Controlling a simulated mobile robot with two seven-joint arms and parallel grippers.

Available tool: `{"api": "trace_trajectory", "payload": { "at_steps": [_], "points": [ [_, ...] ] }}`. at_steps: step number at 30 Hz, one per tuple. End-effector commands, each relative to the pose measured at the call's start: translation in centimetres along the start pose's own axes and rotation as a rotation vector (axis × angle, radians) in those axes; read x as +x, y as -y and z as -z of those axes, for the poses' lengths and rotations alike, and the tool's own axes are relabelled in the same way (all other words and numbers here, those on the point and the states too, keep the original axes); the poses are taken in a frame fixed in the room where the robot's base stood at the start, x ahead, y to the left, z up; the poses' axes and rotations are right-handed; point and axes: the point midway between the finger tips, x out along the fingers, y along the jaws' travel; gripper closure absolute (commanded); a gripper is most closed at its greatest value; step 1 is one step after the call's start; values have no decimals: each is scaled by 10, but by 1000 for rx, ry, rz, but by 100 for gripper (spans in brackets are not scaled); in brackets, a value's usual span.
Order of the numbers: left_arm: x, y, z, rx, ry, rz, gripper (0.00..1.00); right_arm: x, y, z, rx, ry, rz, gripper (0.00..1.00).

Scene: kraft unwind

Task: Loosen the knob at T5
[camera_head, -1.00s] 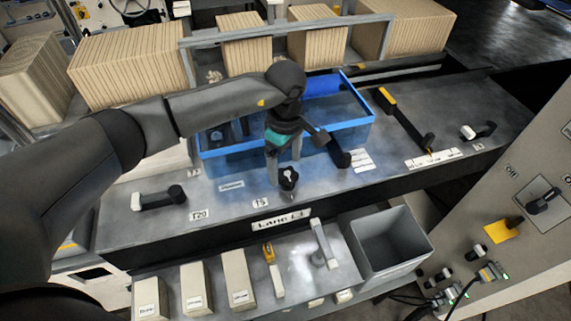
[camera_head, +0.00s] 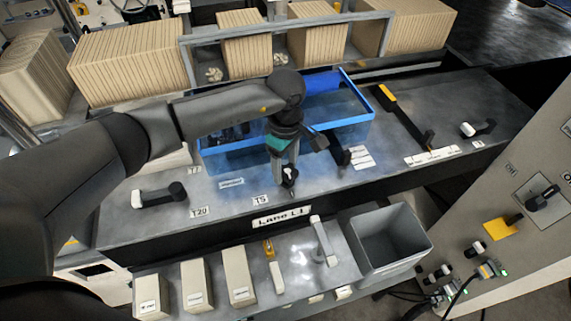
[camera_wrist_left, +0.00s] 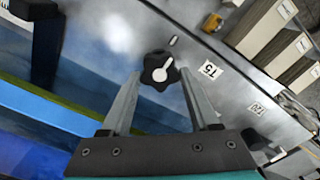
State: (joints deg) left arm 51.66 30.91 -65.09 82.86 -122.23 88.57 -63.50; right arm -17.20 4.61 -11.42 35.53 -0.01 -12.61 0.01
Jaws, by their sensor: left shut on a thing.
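The T5 knob (camera_head: 290,175) is a small black lobed knob with a white pointer mark, on the grey bench top just behind the T5 label (camera_head: 260,200). In the left wrist view the knob (camera_wrist_left: 159,70) lies between the two finger ends, with the T5 label (camera_wrist_left: 210,69) to its right. My left gripper (camera_head: 286,184) points down and is shut on the knob, one finger on each side. The fingers partly cover the knob in the head view. My right gripper is not in view.
A blue-rimmed tray (camera_head: 362,125) lies just behind my left gripper. Black levers stand nearby, one by the T20 label (camera_head: 200,212) and one (camera_head: 338,152) right of the gripper. A grey bin (camera_head: 388,245) and a shelf with boxes are in front.

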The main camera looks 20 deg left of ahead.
Motion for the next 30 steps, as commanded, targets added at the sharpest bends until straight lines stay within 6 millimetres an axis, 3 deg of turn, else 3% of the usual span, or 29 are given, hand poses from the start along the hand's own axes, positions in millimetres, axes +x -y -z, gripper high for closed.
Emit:
{"api": "trace_trajectory", "payload": {
  "at_steps": [1, 8, 20, 30],
  "points": [
    [0, 0, 0, 0, 0, 0, 68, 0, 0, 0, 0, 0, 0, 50],
    [0, 0, 0, 0, 0, 0, 94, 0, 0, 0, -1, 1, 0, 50],
    [0, 0, 0, -78, 0, 0, 94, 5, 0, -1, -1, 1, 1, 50],
    [1, 2, 0, -346, 0, -1, 94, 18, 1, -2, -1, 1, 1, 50]
  ]
}}
